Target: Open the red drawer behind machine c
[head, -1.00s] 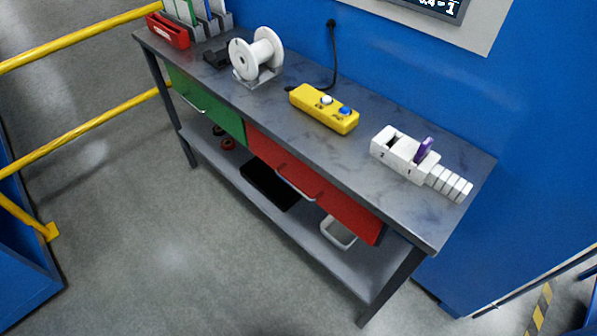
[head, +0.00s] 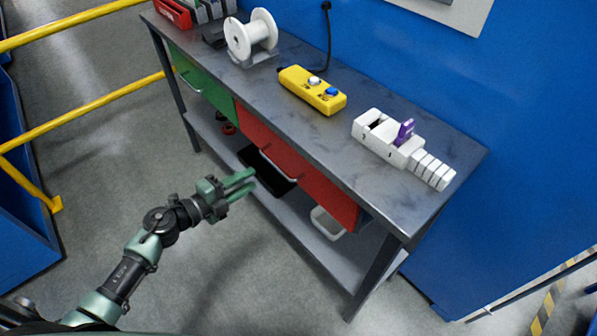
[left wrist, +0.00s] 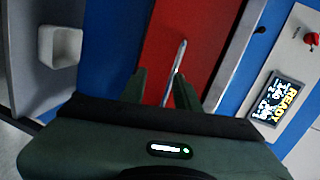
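The red drawer (head: 328,190) is under the right part of the grey workbench, its front looking flush beneath the top. Its pale bar handle (head: 278,166) is on the front. My left gripper (head: 250,181) is in front of the drawer, fingers pointing at the handle side. In the left wrist view the red front (left wrist: 200,35) fills the middle, and the handle (left wrist: 176,68) lies ahead, in line with the gap between the fingers (left wrist: 160,76). The fingers are apart and hold nothing; contact with the handle cannot be told. My right gripper is not in view.
A green drawer (head: 205,85) is left of the red one. The bench top (head: 345,140) carries a yellow button box (head: 312,92), a white spool (head: 251,34) and a white device (head: 385,138). A white bin (head: 327,223) sits on the lower shelf. Yellow rails (head: 90,121) stand left.

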